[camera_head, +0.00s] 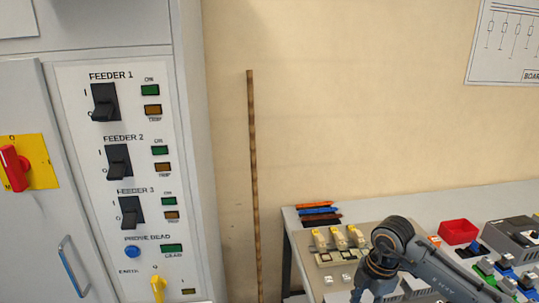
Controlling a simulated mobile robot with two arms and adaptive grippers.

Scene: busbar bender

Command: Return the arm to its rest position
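One of my arms (440,270) reaches in from the lower right, so it appears to be my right arm. Its dark rounded joint (393,235) is in front of the workbench, and the link beyond it bends down and leaves the picture at the bottom edge. No fingers show on it. My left arm and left gripper are not in the picture. Whether either gripper holds anything is hidden.
A grey cabinet with a feeder panel (120,180) and a red rotary switch (14,168) stands at left. A thin brown rod (253,180) is upright against the wall. The workbench (400,208) at right carries a red bin (458,232), colored bars (318,212) and several small parts.

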